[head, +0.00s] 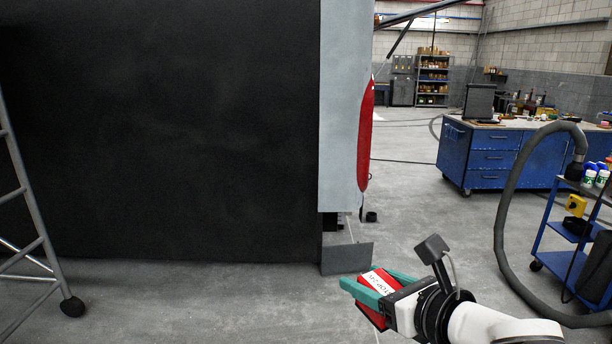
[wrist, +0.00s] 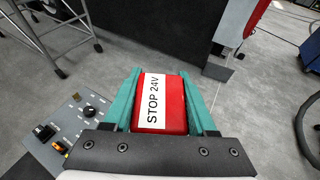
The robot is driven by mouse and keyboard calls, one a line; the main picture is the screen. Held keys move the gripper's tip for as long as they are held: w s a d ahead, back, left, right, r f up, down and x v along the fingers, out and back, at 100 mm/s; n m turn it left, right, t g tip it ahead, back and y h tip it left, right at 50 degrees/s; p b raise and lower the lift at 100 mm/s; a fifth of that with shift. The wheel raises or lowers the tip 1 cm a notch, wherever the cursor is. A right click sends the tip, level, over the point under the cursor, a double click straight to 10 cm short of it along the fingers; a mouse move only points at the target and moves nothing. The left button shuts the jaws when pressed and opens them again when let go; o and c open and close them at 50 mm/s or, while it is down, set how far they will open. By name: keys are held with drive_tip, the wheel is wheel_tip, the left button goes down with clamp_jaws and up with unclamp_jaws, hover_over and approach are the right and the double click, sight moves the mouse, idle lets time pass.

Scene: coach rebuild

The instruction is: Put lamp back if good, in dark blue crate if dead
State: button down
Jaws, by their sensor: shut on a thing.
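A red lamp (head: 371,317) with a white label is held between the teal fingers of my gripper (head: 368,279), in the lower right of the head view. In the wrist view the lamp (wrist: 175,121) sits between both fingers of my gripper (wrist: 158,72), and its label reads "STOP 24V". The gripper is shut on the lamp and holds it in the air above the grey floor. No light shows on the lamp. A dark blue crate is not visible in either view.
A grey panel with knobs (wrist: 72,128) lies left of my gripper in the wrist view. A large black coach panel (head: 160,130) fills the left. A stepladder (head: 25,190), blue workbench (head: 490,155), hose (head: 500,210) and blue trolley (head: 560,240) stand around. Floor between is clear.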

wheel_tip(320, 180, up, 2)
drive_tip(key=shift+s+d+r+m+t+h, duration=0.1)
drive_tip(key=shift+m+t+h, duration=0.2)
drive_tip(key=shift+m+h, duration=0.45)
drive_tip(key=shift+d+r+m+h, duration=0.25)
drive_tip(key=shift+r+m+h, duration=0.1)
drive_tip(key=shift+h, duration=0.2)
drive_tip(key=w+d+f+m+t+h, duration=0.1)
drive_tip(key=w+d+f+h, duration=0.1)
drive_tip(key=w+d+f, duration=0.5)
drive_tip(key=w+d+f+m+h, duration=0.1)
drive_tip(key=w+d+f+m, duration=0.1)
drive_tip(key=d+f, duration=0.5)
drive_tip(key=shift+s+d+f+m+g+h, duration=0.2)
drive_tip(key=shift+s+d+f+m+h, duration=0.6)
drive_tip(key=shift+d+f, duration=3.05)
drive_tip(key=shift+s+d+f+m+g+h, duration=0.2)
drive_tip(key=shift+s+d+f+m+h, duration=0.6)
drive_tip(key=shift+d+f, duration=3.1)
drive_tip(key=shift+s+d+f+m+g+h, duration=0.3)
drive_tip(key=shift+d+f+m+h, duration=0.95)
drive_tip(key=shift+d+f, duration=2.6)
drive_tip(key=shift+a+f+n+h, duration=0.2)
drive_tip(key=shift+a+f, duration=0.1)
drive_tip(key=shift+f, duration=0.3)
drive_tip(key=shift+a+f+n+h, duration=0.15)
drive_tip(key=shift+a+f, duration=0.15)
drive_tip(key=shift+f, duration=0.3)
